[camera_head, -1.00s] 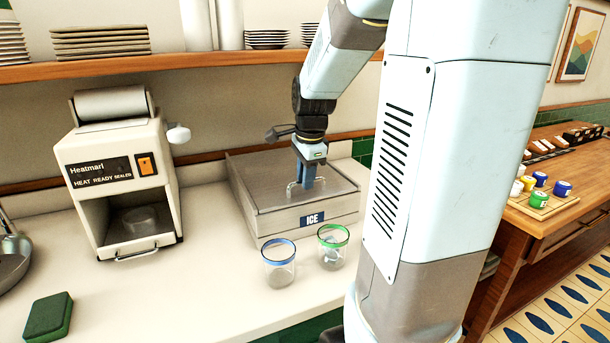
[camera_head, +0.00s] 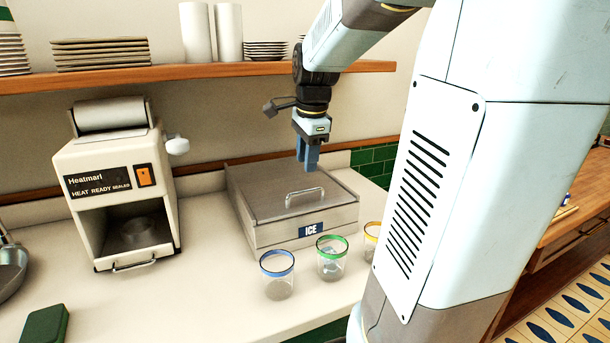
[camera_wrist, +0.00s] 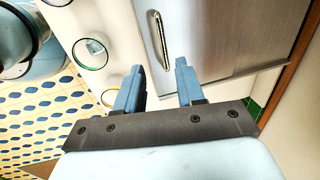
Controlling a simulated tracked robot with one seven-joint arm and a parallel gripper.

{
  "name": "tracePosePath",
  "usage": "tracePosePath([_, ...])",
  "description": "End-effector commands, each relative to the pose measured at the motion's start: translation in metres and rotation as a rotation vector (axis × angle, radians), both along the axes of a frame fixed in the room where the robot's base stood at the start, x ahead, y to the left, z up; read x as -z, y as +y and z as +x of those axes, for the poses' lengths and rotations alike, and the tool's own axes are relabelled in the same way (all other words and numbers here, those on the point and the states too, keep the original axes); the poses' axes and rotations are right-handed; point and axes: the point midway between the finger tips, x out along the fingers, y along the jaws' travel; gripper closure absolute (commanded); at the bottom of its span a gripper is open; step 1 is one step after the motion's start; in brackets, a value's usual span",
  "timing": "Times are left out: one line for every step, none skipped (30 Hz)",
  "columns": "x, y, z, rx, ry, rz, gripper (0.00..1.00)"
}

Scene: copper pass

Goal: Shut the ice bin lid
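The steel ice bin (camera_head: 270,236) stands on the counter with a label reading ICE on its front. Its flat lid (camera_head: 265,190) lies down over the top and looks closed. The lid's bar handle (camera_head: 305,196) is free; it also shows in the wrist view (camera_wrist: 161,40). My gripper (camera_head: 307,168) hangs above the lid, up and behind the handle, apart from it. In the wrist view its two blue fingers (camera_wrist: 160,82) are spread with nothing between them.
Blue-rimmed (camera_head: 278,275), green-rimmed (camera_head: 332,258) and yellow-rimmed (camera_head: 372,240) glasses stand before the bin. A heat sealer (camera_head: 118,185) stands at left, with a green sponge (camera_head: 45,325) at the front. A wooden shelf (camera_head: 200,73) with plates runs above.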

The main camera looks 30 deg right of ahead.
Motion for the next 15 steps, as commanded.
tracePosePath([-0.010,0.000,-0.001,0.001,-0.003,-0.001,0.62])
tracePosePath([-0.015,0.000,-0.002,0.001,-0.002,-0.001,0.62])
tracePosePath([-0.022,0.000,-0.004,0.001,-0.004,-0.001,0.62])
tracePosePath([-0.026,0.000,-0.005,0.001,-0.002,-0.001,0.62])
tracePosePath([-0.030,0.000,-0.006,0.001,-0.002,-0.001,0.62])
tracePosePath([-0.035,0.000,-0.006,0.001,-0.002,-0.001,0.62])
tracePosePath([-0.038,0.000,-0.007,0.001,-0.001,-0.001,0.62])
tracePosePath([-0.040,0.000,-0.008,0.001,-0.001,-0.001,0.62])
tracePosePath([-0.043,0.000,-0.008,0.001,-0.001,-0.001,0.62])
tracePosePath([-0.045,0.001,-0.009,0.000,0.000,-0.001,0.62])
tracePosePath([-0.046,0.001,-0.009,0.000,0.001,0.000,0.62])
tracePosePath([-0.048,0.001,-0.010,0.000,0.001,0.000,0.62])
tracePosePath([-0.049,0.001,-0.010,0.000,0.001,0.000,0.62])
tracePosePath([-0.049,0.001,-0.010,0.000,0.001,0.000,0.62])
tracePosePath([-0.050,0.001,-0.010,0.000,0.001,0.000,0.62])
